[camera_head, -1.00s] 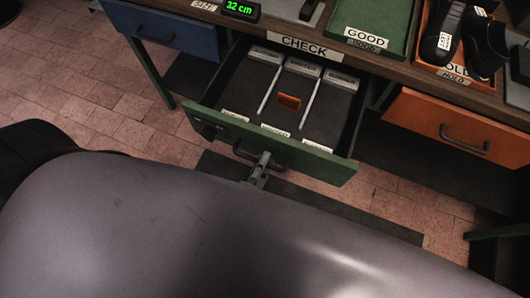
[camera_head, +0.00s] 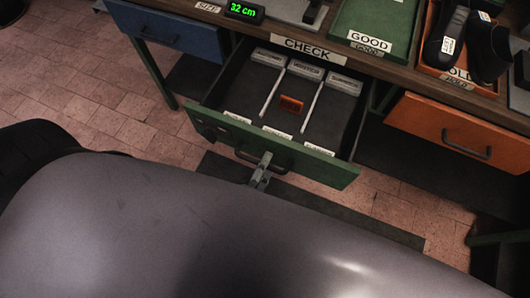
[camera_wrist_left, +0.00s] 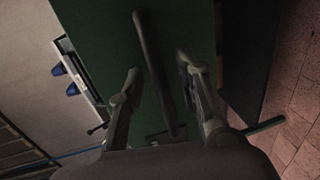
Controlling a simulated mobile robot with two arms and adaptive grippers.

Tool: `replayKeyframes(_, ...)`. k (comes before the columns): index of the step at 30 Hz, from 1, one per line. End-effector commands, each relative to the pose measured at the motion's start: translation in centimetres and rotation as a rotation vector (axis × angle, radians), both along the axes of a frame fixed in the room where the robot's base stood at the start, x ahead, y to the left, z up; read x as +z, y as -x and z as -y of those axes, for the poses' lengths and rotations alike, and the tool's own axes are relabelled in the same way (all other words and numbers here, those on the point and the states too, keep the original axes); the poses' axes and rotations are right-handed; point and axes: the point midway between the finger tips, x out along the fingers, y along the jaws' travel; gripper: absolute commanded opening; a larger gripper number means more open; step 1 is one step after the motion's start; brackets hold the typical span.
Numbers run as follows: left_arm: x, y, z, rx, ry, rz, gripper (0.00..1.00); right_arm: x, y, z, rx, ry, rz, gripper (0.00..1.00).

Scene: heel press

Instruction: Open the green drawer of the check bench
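The green drawer (camera_head: 325,171) under the CHECK label is pulled well out from the bench (camera_head: 400,72), its inside in plain view. Its dark bar handle (camera_head: 243,156) is on the front face; it also shows in the left wrist view (camera_wrist_left: 154,70). My left gripper (camera_head: 264,160) is at the middle of the handle. In the left wrist view its two fingers (camera_wrist_left: 158,66) stand apart, one on each side of the bar, with gaps visible. Much of the left arm is hidden by my own body at the bottom. My right gripper is not in view.
An orange piece (camera_head: 291,104) lies in the drawer between light dividers. A closed orange drawer (camera_head: 420,118) is to the right and a blue drawer (camera_head: 165,28) to the left. A green GOOD tray (camera_head: 398,18) and dark shoes (camera_head: 490,48) are on the bench. Tiled floor is clear at left.

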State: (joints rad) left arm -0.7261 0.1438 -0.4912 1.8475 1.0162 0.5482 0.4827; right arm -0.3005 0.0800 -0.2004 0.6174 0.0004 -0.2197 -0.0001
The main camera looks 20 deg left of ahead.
Motion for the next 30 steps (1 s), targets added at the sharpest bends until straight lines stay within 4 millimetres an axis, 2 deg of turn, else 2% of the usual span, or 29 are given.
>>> replayKeyframes(15,1.9,9.5,-0.3,-0.003,0.000,-0.003,0.32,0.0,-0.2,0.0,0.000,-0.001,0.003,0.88)
replayKeyframes(21,2.3,11.2,-0.4,-0.001,0.000,-0.001,0.32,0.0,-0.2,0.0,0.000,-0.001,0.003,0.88)
replayKeyframes(30,2.4,11.4,-0.4,-0.001,0.000,0.000,0.32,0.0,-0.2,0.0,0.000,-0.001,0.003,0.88)
